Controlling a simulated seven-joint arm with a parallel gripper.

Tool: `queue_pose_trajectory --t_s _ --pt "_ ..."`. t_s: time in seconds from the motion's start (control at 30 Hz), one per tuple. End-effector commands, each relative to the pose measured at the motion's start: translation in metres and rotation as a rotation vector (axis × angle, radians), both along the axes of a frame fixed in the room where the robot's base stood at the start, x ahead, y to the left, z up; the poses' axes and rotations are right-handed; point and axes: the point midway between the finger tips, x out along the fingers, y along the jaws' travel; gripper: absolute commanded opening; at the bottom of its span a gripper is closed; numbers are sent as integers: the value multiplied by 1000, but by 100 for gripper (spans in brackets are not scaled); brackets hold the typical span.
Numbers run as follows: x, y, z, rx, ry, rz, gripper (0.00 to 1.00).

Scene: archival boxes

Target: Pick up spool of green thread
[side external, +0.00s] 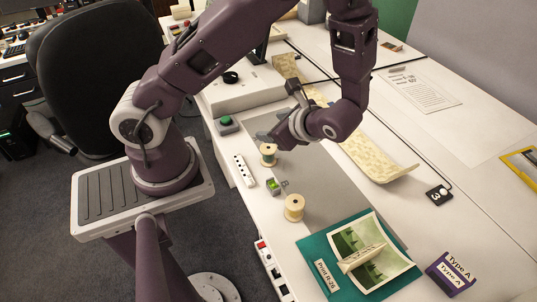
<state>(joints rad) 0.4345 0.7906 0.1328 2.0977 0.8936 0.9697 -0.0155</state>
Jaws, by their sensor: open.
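A spool of green thread (268,156) stands upright on the grey mat (325,205), near the mat's left edge. My gripper (266,139) is just above and behind it, reaching in from the right. The gripper looks open, with nothing seen between its fingers. The fingertips are small and dark here, so I cannot tell whether they touch the spool's top.
A cream spool (293,208) and a small green-lit item (273,186) are nearer the camera. A white power strip (244,171) lies left of the mat. A teal folder (325,263) with prints lies in front. A long patterned strip (375,160) curls behind the mat.

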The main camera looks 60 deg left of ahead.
Motion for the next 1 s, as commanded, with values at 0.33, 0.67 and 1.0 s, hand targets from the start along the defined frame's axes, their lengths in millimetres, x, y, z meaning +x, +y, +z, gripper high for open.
queue_pose_trajectory --t_s 0.33,0.67,1.0 --pt "17 28 -91 264 308 -387 57" --pt "16 28 -147 263 310 -387 57" --pt "20 73 -175 261 307 -385 57"
